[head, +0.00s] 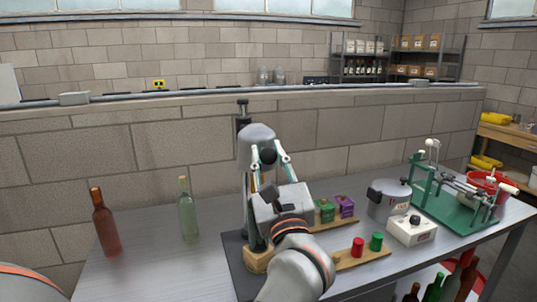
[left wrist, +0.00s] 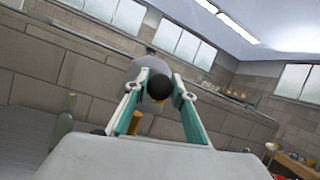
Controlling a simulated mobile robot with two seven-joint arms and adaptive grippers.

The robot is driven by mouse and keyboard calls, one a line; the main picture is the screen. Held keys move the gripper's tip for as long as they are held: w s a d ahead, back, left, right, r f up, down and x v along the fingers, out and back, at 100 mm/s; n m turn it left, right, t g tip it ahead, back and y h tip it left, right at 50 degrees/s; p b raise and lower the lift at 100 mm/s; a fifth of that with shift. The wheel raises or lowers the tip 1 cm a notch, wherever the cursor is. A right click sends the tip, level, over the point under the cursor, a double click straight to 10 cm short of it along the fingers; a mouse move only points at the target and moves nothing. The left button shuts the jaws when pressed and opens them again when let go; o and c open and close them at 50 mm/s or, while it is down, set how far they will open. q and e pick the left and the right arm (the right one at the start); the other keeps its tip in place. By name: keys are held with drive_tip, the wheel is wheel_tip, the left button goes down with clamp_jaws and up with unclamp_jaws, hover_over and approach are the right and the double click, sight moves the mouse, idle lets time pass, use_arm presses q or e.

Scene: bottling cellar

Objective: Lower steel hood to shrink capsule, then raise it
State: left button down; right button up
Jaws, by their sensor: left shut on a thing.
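The steel hood (head: 256,134) is a grey rounded cap on a dark upright post (head: 242,112). The post stands on a dark base plate (head: 232,262) with a wooden block (head: 257,262) on it. My left gripper (head: 268,157) is shut on the hood's round black knob. In the left wrist view its teal fingers (left wrist: 160,82) close around the knob, with the grey hood (left wrist: 148,67) behind. My arm and hand hide most of the space under the hood, so I cannot tell how a bottle or capsule there stands. My right gripper is not in view.
A red-brown bottle (head: 106,224) and a pale green bottle (head: 187,210) stand at left. Right are green and purple boxes (head: 345,206), red and green capsules (head: 357,247), a steel pot (head: 389,199), a white control box (head: 411,230) and a green corking machine (head: 450,204).

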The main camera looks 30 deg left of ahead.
use_arm(q)
wheel_tip(320, 180, down, 10)
drive_tip(key=b, duration=0.5)
drive_tip(key=shift+r+b, duration=0.25)
drive_tip(key=shift+b, duration=0.15)
drive_tip(key=c, duration=1.8)
unclamp_jaws()
drive_tip(key=shift+w, duration=0.1)
drive_tip(key=shift+o, duration=0.6)
drive_tip(key=shift+r, duration=0.1)
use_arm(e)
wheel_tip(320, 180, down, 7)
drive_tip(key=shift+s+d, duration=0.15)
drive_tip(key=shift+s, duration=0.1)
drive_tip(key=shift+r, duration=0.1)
use_arm(q)
drive_tip(key=v, duration=0.7)
drive_tip(key=shift+s, duration=0.2)
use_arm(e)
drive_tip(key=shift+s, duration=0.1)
use_arm(q)
drive_tip(key=shift+d, duration=0.15)
